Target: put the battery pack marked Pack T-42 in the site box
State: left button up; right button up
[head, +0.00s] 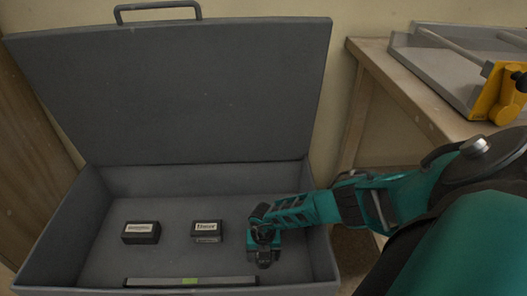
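The grey site box (62,235) stands open with its lid (190,85) tipped back. Inside on its floor are two dark battery packs with white labels: a left pack (141,233) and a middle pack (207,232). Their label print is too small to read, so I cannot tell which is Pack T-42. My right gripper (264,258) reaches down into the box from the right, to the right of the middle pack and apart from it. Its fingers are dark and small, and I cannot tell whether they are open or hold anything. My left gripper is out of view.
A spirit level (222,281) with a green vial lies along the box's near wall. A wooden bench (386,70) stands to the right, bearing a grey and yellow tool (490,95). The box floor behind the packs is clear.

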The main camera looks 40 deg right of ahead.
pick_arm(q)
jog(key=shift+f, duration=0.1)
pick_arm(e)
jog(key=shift+o, duration=0.9)
jog(key=shift+r+p, duration=0.55)
jog(key=shift+p, duration=0.05)
notch_tip(320, 180, up, 7)
jog(key=p, duration=0.7)
jog(key=shift+f, duration=0.15)
notch_tip(320, 180, up, 4)
jog(key=p, duration=0.4)
jog(key=shift+f, duration=0.15)
jog(key=shift+r+p, duration=0.4)
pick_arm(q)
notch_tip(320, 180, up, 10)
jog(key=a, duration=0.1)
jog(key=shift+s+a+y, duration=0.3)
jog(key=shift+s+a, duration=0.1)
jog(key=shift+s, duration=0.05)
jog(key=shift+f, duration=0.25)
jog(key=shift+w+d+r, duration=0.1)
